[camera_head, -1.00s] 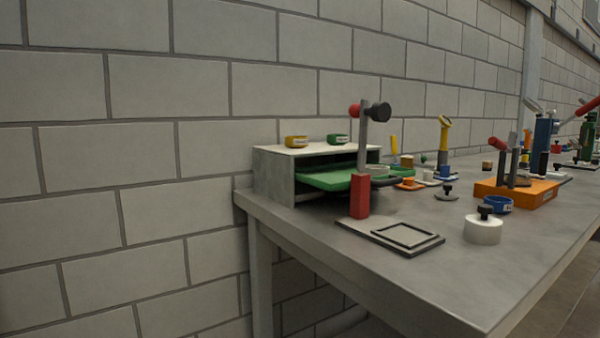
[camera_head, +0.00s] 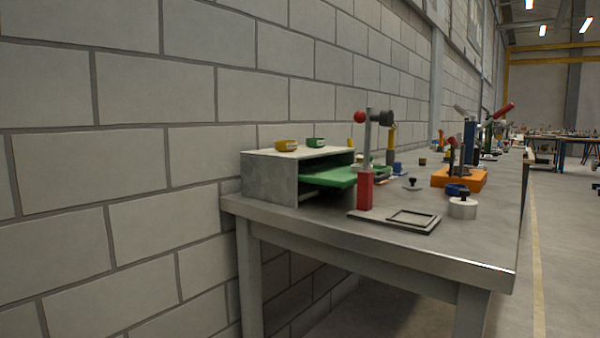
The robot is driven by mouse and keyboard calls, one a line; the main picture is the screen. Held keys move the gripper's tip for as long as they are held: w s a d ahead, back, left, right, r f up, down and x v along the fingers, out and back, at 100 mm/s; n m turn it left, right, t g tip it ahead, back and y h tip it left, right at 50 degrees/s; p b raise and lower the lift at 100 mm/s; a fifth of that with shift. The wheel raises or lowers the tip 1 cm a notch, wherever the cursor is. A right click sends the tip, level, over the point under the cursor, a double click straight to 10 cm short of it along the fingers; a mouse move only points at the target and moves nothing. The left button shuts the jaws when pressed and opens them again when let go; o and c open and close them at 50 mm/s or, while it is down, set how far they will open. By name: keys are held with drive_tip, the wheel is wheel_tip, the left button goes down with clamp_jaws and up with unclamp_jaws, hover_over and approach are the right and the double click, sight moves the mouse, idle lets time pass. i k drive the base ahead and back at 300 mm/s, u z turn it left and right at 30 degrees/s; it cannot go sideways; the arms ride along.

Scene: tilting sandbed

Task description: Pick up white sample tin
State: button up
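I cannot clearly pick out a white sample tin. Small round labelled tins in other colours show: a yellow tin (camera_head: 287,146) and a green tin (camera_head: 315,143) on top of the grey shelf box, and a blue tin (camera_head: 457,190) beside the orange block. A white cylinder with a black knob (camera_head: 462,209) stands near the bench's right front; it looks unlike those tins. Small items behind the red-based post are partly hidden and too small to tell. My gripper is not in view.
The grey bench (camera_head: 400,245) runs along the block wall. The grey shelf box (camera_head: 269,177) holds a green tray (camera_head: 328,178). A red-based post (camera_head: 366,190) rises from a plate with a square frame. An orange block (camera_head: 460,179) carries tools. Open floor (camera_head: 555,250) lies right of the bench.

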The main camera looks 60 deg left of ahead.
sight(354, 168)
drive_tip(key=u, duration=1.8)
